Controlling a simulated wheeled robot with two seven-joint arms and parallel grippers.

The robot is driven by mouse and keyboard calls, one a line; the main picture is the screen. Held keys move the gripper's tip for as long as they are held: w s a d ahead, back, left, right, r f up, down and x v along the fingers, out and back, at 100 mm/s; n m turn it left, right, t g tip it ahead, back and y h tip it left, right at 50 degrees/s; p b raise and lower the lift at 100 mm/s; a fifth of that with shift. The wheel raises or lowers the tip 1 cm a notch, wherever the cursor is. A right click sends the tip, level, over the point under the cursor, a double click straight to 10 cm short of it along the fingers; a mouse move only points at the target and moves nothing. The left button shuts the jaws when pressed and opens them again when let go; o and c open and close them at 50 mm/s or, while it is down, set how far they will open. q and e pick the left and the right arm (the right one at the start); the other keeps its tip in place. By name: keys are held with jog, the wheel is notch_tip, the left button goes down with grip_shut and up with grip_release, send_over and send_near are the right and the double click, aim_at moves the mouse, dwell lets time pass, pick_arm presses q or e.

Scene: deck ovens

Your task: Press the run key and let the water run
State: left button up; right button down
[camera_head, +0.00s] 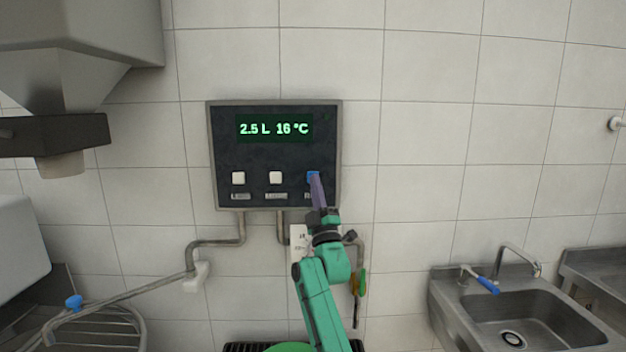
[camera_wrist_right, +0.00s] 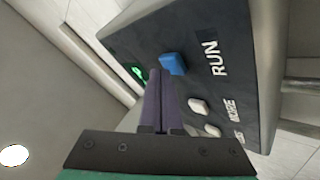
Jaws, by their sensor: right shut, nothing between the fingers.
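The wall panel (camera_head: 262,204) has a dark face and a green display (camera_head: 275,128) reading 2.5 L 16 °C. Two white keys (camera_head: 238,178) and a blue key (camera_head: 313,175) sit in a row below it. In the right wrist view the blue key (camera_wrist_right: 173,64) is beside the label RUN (camera_wrist_right: 214,59). My right gripper (camera_head: 316,178) is shut and empty, its purple fingertips at the lower edge of the blue key. In the wrist view the fingertips (camera_wrist_right: 157,78) are close to the key; whether they touch it I cannot tell. My left gripper is not in view.
Pipes (camera_head: 215,242) run from under the panel to a long spout arm with a blue knob (camera_head: 74,302) at left. A steel sink (camera_head: 545,322) with a tap stands at right. A steel hopper (camera_head: 70,50) hangs at upper left.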

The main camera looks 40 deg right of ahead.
jog(key=shift+w+d, duration=0.25)
jog(key=shift+w, duration=0.05)
dwell(0.4)
jog(key=shift+a, duration=0.1)
jog(key=shift+s+a, duration=0.45)
jog(key=shift+s, duration=0.25)
jog(key=shift+p, duration=0.3)
jog(key=s+a+p, duration=0.1)
jog(key=s, duration=0.1)
jog(key=s+a+p, duration=0.1)
jog(key=s+a, duration=0.1)
dwell(0.6)
